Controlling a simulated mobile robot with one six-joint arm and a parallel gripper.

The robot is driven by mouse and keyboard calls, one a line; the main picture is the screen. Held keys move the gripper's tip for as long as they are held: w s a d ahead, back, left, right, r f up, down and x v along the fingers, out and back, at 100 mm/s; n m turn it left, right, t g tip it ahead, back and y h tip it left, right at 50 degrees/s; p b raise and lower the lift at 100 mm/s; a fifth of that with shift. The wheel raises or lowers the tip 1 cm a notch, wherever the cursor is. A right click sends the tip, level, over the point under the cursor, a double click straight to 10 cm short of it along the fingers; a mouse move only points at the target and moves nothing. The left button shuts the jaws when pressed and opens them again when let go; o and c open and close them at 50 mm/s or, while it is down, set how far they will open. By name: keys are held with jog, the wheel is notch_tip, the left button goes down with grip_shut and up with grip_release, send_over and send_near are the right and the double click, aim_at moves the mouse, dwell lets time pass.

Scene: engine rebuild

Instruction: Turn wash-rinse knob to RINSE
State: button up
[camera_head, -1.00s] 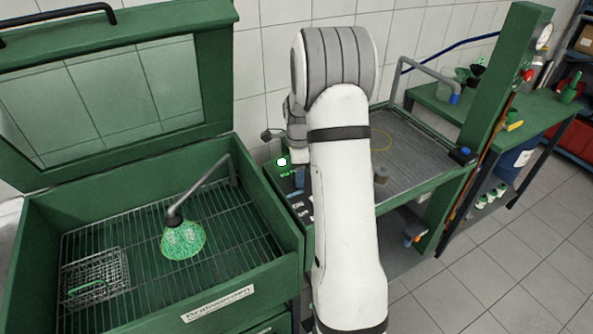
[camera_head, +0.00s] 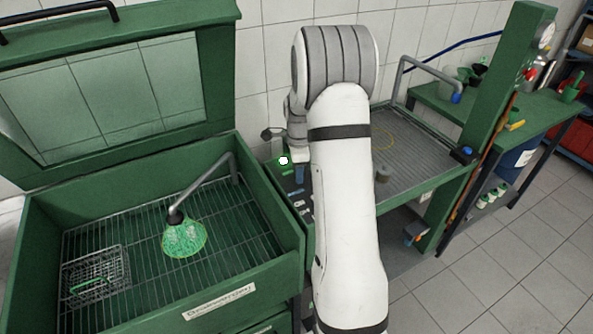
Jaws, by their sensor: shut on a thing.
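The wash station is a green basin (camera_head: 270,209) at the left with a raised windowed lid. A narrow control panel (camera_head: 299,203) with small labels lies between the basin and the grey drain tray. My arm stands over the panel and hides much of it. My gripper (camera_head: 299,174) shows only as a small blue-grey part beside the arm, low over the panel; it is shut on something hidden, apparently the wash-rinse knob. The knob and its pointer cannot be made out. A white round spot (camera_head: 283,160) and a small green patch show just left of the gripper.
A bent spout (camera_head: 203,187) sends a green-tinted cone of spray (camera_head: 184,238) onto the basin's rack. A wire basket (camera_head: 97,277) sits at the rack's left. A ribbed drain tray (camera_head: 425,160) lies right of my arm, with a green post (camera_head: 480,130) beyond it.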

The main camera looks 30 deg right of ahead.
jog(key=shift+d+f, duration=0.1)
jog(key=n+b, duration=0.2)
jog(key=n, duration=0.2)
jog(key=shift+s+d+n, duration=0.1)
jog(key=shift+n, duration=0.3)
jog(key=n+b, duration=0.2)
jog(key=n, duration=0.4)
jog(key=n+b, duration=0.1)
jog(key=n, duration=0.4)
jog(key=shift+n, duration=0.4)
jog(key=n, duration=0.3)
jog(key=n+b, duration=0.1)
jog(key=n, duration=0.1)
jog(key=shift+r, duration=0.3)
